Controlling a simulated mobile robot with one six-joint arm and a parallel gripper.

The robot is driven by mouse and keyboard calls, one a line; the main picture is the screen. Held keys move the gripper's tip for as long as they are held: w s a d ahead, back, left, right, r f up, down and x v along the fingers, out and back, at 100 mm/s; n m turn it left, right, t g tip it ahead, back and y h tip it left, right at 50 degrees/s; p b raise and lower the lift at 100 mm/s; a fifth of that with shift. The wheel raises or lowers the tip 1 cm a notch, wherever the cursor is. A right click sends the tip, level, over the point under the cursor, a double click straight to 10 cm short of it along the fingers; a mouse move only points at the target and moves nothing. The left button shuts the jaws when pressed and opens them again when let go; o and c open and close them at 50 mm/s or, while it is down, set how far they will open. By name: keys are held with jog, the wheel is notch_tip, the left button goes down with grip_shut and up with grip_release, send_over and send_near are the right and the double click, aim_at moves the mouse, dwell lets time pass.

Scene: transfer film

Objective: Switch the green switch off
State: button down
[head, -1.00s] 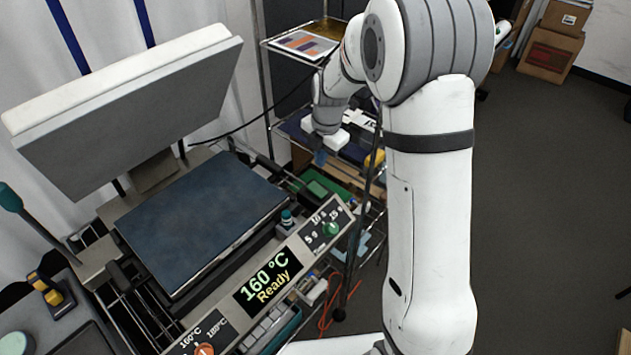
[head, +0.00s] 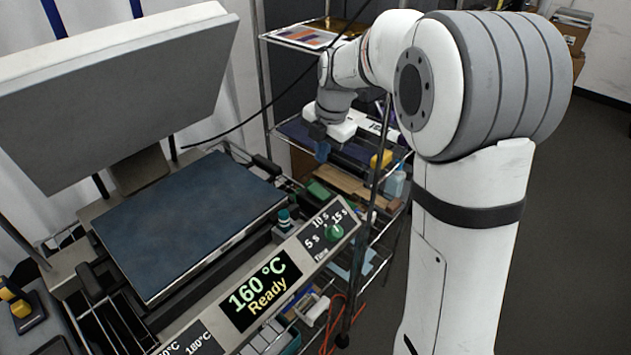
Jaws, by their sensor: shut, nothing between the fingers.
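A round green knob (head: 334,232) sits on the right end of the slanted control panel (head: 205,330), among the marks 5 s, 10 s and 15 s. Its exact pointing is too small to tell. A teal-green capped post (head: 284,217) stands just left of it, beside the dark platen. I cannot tell which of the two is the green switch. My gripper (head: 322,153), with blue fingertips, is shut and empty. In the picture it is above the knob, in front of the shelf rack, and apart from both green parts.
The heat press has a raised upper plate (head: 110,95) and a flat dark platen (head: 185,215). Its display (head: 262,290) reads 160 °C Ready. A wire rack (head: 290,130) with several items stands behind. A yellow-and-black part (head: 17,300) is at left. Open floor lies at right.

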aim_at(314, 188)
jog(key=shift+f, duration=0.15)
jog(key=f, duration=0.3)
jog(key=w+a+f, duration=0.1)
jog(key=f, duration=0.2)
jog(key=f+p, duration=0.1)
jog(key=f, duration=0.2)
jog(key=shift+w+a+f, duration=0.15)
jog(key=shift+w+f, duration=0.05)
jog(key=shift+f, duration=0.1)
